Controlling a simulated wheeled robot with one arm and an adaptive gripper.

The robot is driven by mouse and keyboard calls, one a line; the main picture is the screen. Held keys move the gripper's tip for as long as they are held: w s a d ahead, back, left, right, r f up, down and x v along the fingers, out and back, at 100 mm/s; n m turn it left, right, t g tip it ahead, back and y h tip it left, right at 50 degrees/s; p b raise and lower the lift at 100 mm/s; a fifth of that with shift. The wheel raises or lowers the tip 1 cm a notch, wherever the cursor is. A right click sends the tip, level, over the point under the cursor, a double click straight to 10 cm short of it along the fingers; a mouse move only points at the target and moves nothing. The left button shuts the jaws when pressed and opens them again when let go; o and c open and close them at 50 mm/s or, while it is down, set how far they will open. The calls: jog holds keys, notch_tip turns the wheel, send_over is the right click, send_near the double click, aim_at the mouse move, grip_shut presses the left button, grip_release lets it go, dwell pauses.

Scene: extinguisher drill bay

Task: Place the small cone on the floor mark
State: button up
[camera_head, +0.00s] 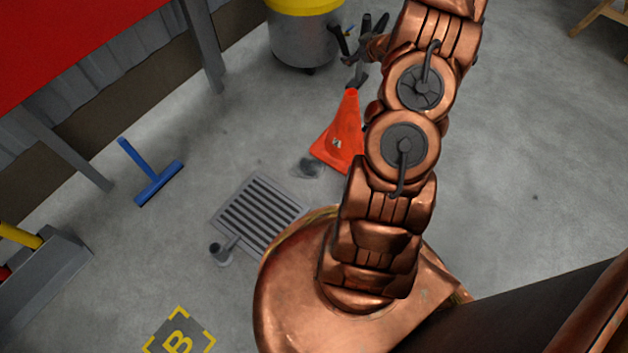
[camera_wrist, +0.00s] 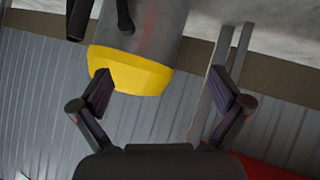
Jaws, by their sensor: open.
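The small orange cone (camera_head: 338,140) stands on the concrete floor in the head view, and my arm hides its right side. The floor mark (camera_head: 180,337), a dark square with a yellow B and yellow corner lines, is at the bottom left, partly cut off by the frame edge; nothing is on it. My gripper (camera_head: 358,38) is beyond the cone's tip in the picture, apart from the cone. In the wrist view my gripper (camera_wrist: 163,92) has its fingers spread with nothing between them. The cone and mark do not show in that view.
A grey bin with a yellow rim (camera_head: 305,45) stands close to my gripper; it also shows in the wrist view (camera_wrist: 130,72). A floor grate (camera_head: 258,213), a blue T-shaped tool (camera_head: 152,178) and a red table (camera_head: 80,45) are to the left.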

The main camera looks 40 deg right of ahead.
jog(key=s+a+r+m+g+h, duration=0.1)
jog(key=s+a+r+g, duration=0.2)
jog(key=a+r, duration=0.45)
jog(key=s+a+r+m+g+h, duration=0.1)
jog(key=s+a+r+g, duration=0.3)
jog(key=a, duration=0.7)
jog(key=s+a+r+g+y, duration=0.2)
jog(key=s+a+r+g, duration=0.1)
jog(key=s+a, duration=1)
jog(key=s+a+r+g+y, duration=0.2)
jog(key=s+a+r+g, duration=0.1)
jog(key=s+a, duration=1.1)
jog(key=s+r, duration=0.1)
jog(key=s, duration=0.4)
jog(key=shift+a+r+g, duration=0.3)
jog(key=shift+r+g, duration=0.05)
jog(key=shift+g, duration=0.05)
